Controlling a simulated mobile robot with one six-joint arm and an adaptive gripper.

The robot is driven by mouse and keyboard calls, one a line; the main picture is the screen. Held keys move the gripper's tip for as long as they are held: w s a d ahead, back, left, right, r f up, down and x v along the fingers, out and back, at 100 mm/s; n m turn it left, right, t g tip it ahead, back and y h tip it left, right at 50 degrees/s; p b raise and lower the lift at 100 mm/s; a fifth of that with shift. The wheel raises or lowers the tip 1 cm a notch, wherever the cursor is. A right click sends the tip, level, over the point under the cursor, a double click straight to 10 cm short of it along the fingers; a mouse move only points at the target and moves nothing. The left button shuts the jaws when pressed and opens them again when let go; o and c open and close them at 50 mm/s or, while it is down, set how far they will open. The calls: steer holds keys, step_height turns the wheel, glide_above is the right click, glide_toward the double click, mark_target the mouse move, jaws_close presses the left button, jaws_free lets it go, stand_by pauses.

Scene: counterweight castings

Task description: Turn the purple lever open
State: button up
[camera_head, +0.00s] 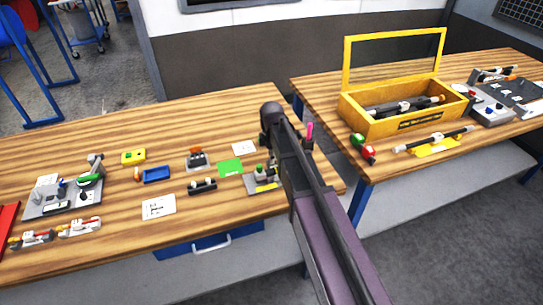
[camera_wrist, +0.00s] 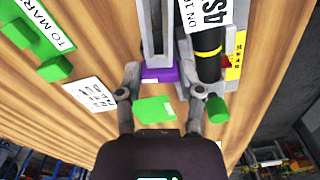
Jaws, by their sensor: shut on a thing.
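In the wrist view, the purple lever (camera_wrist: 160,75) shows as a purple block at the end of a grey channel-like part. How far the lever is turned cannot be told. A black cylinder with a yellow band (camera_wrist: 207,48) and a white label lies just right of it. In the head view my arm hides the gripper and most of the lever's fixture (camera_head: 262,184). A pink upright piece (camera_head: 310,131) shows beside my arm; I cannot tell what it belongs to.
Green pieces (camera_wrist: 155,108) lie close to my fingers. On the table (camera_head: 110,133) stand a blue tray (camera_head: 157,175), a yellow box (camera_head: 133,157) and small fixtures. A yellow open-lidded case (camera_head: 388,125) stands on the right table. Bare wood shows at the left table's back.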

steer(key=shift+s+n, duration=0.1)
steer(key=shift+n, duration=1.2)
steer(key=o, duration=1.1)
steer(key=shift+o, duration=0.2)
steer(key=shift+m, duration=0.4)
